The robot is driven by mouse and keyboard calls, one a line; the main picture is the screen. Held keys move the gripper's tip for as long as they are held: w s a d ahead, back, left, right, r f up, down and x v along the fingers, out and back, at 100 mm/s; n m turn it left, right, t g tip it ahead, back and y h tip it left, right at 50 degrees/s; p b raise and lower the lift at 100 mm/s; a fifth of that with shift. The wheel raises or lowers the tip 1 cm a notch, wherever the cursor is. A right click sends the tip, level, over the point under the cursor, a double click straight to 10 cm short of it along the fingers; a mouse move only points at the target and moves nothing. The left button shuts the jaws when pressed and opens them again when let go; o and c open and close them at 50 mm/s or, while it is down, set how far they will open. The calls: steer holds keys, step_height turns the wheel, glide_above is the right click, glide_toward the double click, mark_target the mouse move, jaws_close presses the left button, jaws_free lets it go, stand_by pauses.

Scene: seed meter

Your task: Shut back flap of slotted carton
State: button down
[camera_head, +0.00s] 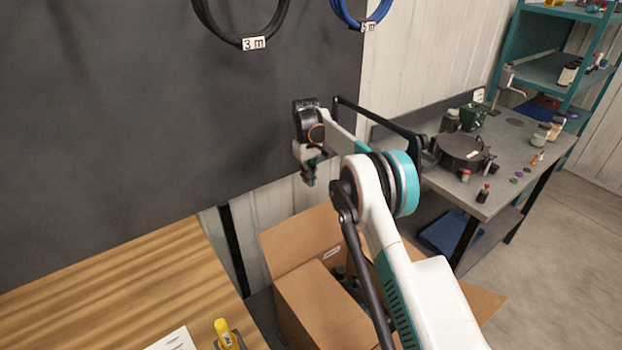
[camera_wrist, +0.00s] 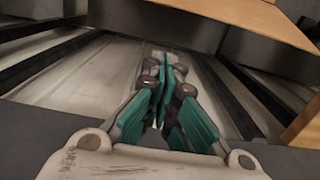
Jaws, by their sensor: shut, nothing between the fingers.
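The brown slotted carton (camera_head: 325,312) stands low, between the wooden table and the grey bench. Its back flap (camera_head: 298,240) stands up, leaning away from the opening. Another flap (camera_head: 485,300) sticks out at the right, and a panel covers the left part of the top. Part of the opening shows dark contents; my arm hides the rest. My gripper (camera_head: 309,181) is shut and empty, above the back flap's upper edge and apart from it. In the wrist view my gripper (camera_wrist: 166,72) has its teal fingers together, with cardboard (camera_wrist: 245,14) at the top right.
A wooden table (camera_head: 110,300) is at the lower left, with a yellow-handled tool (camera_head: 224,332) near its edge. A dark wall panel (camera_head: 130,130) rises behind. The grey bench (camera_head: 490,195) at the right holds a round black device (camera_head: 461,150) and small bottles. Open floor lies far right.

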steer(key=s+d+f+b, duration=0.2)
steer(key=s+f, duration=0.1)
steer(key=f, duration=0.3)
steer(key=shift+s+d, duration=0.15)
steer(key=shift+s, duration=0.05)
steer(key=shift+s+r, duration=0.1)
steer(key=shift+r, duration=0.05)
stand_by(0.5)
